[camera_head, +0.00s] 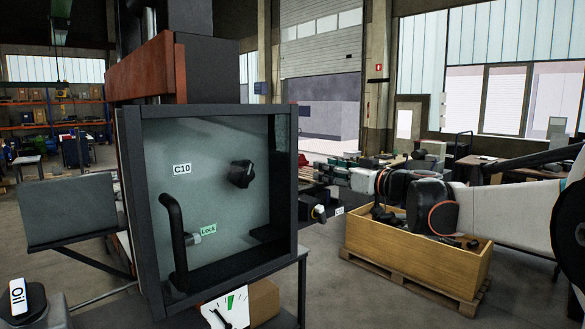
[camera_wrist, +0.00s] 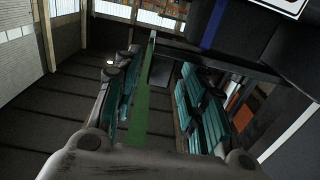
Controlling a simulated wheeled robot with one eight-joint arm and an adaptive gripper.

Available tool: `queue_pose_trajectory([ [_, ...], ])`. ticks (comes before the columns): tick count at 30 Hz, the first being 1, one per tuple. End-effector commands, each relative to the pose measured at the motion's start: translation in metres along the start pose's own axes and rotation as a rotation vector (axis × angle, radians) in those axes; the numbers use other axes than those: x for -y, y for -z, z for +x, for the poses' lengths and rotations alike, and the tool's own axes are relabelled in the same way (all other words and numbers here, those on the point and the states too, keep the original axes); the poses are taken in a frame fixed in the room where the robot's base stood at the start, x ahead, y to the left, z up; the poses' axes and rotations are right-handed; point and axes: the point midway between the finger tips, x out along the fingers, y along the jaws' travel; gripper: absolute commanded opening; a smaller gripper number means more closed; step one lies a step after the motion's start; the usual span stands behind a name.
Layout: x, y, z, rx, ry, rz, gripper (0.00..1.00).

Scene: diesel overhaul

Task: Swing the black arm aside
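The black arm (camera_head: 175,238) is a bent black bar standing upright at the lower left inside the open grey-framed box. Its top curves toward the left wall. A small grey fitting beside it sits under a green "Lock" label (camera_head: 208,230). A black knob (camera_head: 241,174) is on the box's back panel, right of the "C10" label (camera_head: 182,169). My gripper (camera_wrist: 158,88) is open in the wrist view, its teal-padded fingers wide apart with nothing held. In the head view my arm reaches in from the right, apart from the box; the fingertips are hard to make out there.
A wooden crate on a pallet (camera_head: 415,255) stands on the floor at right, below my arm. An "Oil" labelled part (camera_head: 18,297) is at lower left. In the wrist view a dark beam (camera_wrist: 215,60) crosses beyond the fingers.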

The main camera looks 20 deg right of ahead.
Motion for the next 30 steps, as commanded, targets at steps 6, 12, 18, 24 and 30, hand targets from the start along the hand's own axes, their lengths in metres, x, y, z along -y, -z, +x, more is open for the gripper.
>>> queue_pose_trajectory([
  [6, -0.0014, -0.0001, -0.0008, 0.000, -0.002, 0.000, 0.38],
  [12, -0.0012, -0.0001, -0.0007, 0.000, -0.001, 0.000, 0.25],
  [18, -0.0012, -0.0002, -0.0006, 0.000, -0.001, 0.000, 0.00],
  [24, -0.0016, -0.0005, 0.0005, 0.000, 0.007, 0.000, 0.00],
  [30, -0.0021, -0.0013, 0.0080, 0.000, 0.067, 0.000, 0.00],
])
